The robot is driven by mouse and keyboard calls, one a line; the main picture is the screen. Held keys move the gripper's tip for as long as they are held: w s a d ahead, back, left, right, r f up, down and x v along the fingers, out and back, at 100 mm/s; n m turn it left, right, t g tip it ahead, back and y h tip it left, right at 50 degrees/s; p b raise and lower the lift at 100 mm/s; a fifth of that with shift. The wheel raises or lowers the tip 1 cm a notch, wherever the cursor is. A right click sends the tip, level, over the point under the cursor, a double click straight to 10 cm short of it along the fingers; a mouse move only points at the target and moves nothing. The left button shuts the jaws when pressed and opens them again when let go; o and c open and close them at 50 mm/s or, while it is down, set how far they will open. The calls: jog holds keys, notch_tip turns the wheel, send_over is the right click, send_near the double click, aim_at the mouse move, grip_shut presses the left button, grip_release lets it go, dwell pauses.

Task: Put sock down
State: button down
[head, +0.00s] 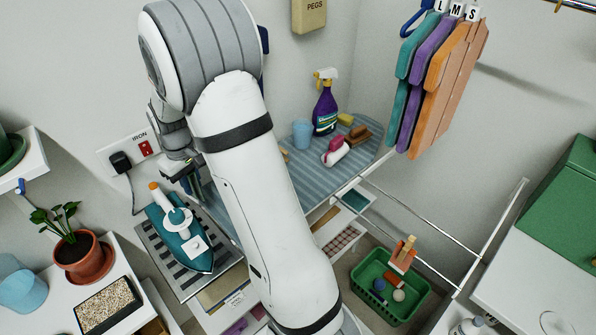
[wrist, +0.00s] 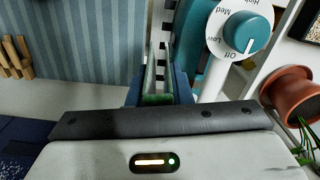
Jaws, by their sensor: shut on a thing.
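My gripper (head: 184,178) is at the left end of the ironing board (head: 302,180), just behind the teal iron (head: 180,232). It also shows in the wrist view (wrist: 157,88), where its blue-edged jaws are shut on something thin. I take this to be the sock, but it is mostly hidden between the jaws and its shape and colour cannot be told. The iron stands on a slotted grey rest (head: 165,262). In the wrist view the iron's dial (wrist: 240,33) is close to the right of the jaws, and striped board cloth (wrist: 85,40) lies to the left.
A purple spray bottle (head: 325,105), blue cup (head: 302,134) and several small items stand at the board's far end. A green basket (head: 390,312) sits below right. A potted plant (head: 82,258) stands left. Hangers (head: 440,85) hang right. The board's middle is partly hidden by my arm.

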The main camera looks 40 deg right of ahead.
jog(key=s+d+n+b, duration=0.3)
jog(key=d+n+b, duration=0.6)
jog(key=d+n, duration=0.55)
jog(key=shift+n, duration=0.55)
jog(key=f, duration=0.6)
jog(key=a+f+p, duration=0.1)
jog(key=f, duration=0.2)
jog(key=shift+s+a+f, duration=0.1)
jog(key=shift+s+f, duration=0.05)
jog(key=shift+f, duration=0.1)
jog(key=c, duration=1.3)
grip_release()
jog(key=shift+f, duration=0.15)
